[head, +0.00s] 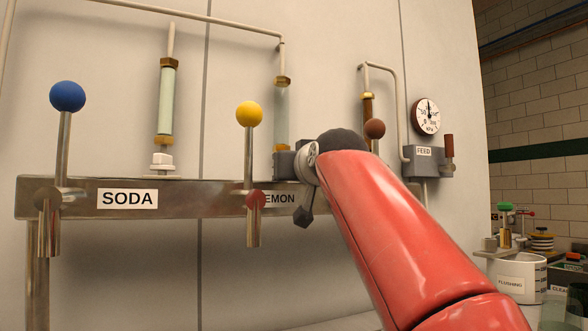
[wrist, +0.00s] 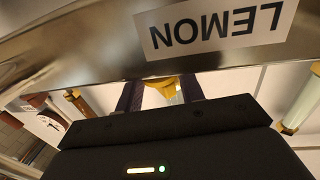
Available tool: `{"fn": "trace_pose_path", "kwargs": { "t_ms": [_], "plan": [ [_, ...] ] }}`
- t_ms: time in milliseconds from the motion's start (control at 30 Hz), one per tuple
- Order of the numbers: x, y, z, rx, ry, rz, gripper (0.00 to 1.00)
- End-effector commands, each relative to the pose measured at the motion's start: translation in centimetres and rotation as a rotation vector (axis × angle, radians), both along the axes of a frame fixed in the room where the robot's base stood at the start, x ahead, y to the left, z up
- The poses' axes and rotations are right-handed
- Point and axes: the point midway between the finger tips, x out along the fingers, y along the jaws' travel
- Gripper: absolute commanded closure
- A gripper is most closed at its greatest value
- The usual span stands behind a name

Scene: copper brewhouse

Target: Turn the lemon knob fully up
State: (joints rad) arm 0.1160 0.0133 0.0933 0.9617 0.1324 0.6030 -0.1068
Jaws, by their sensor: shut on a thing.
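The LEMON label (head: 280,199) is on the steel rail, partly covered by my arm; it shows whole and upside down in the wrist view (wrist: 216,24). My gripper (head: 285,163) is at the top of the rail, under the lemon sight glass (head: 282,115). In the wrist view its two dark fingers (wrist: 160,94) stand either side of a yellow-gold piece (wrist: 164,84). The gripper is shut on the lemon knob, which is mostly hidden by the fingers and gripper body. How far the knob is turned cannot be seen.
A yellow-ball tap lever (head: 249,114) stands upright just left of my gripper. A blue-ball lever (head: 68,97) and the SODA label (head: 128,199) are further left. A brown-ball lever (head: 375,129), a FEED box (head: 424,161) and a gauge (head: 426,115) are to the right.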

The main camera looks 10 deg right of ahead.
Motion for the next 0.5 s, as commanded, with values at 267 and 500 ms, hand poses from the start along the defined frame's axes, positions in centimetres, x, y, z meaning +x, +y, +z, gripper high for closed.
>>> {"fn": "trace_pose_path", "kwargs": {
  "t_ms": [267, 500],
  "plan": [
    [0.08, 0.26, -0.11, -0.006, 0.008, -0.112, 0.85],
    [0.11, 0.39, -0.29, -0.006, 0.007, -0.19, 0.85]
  ]
}}
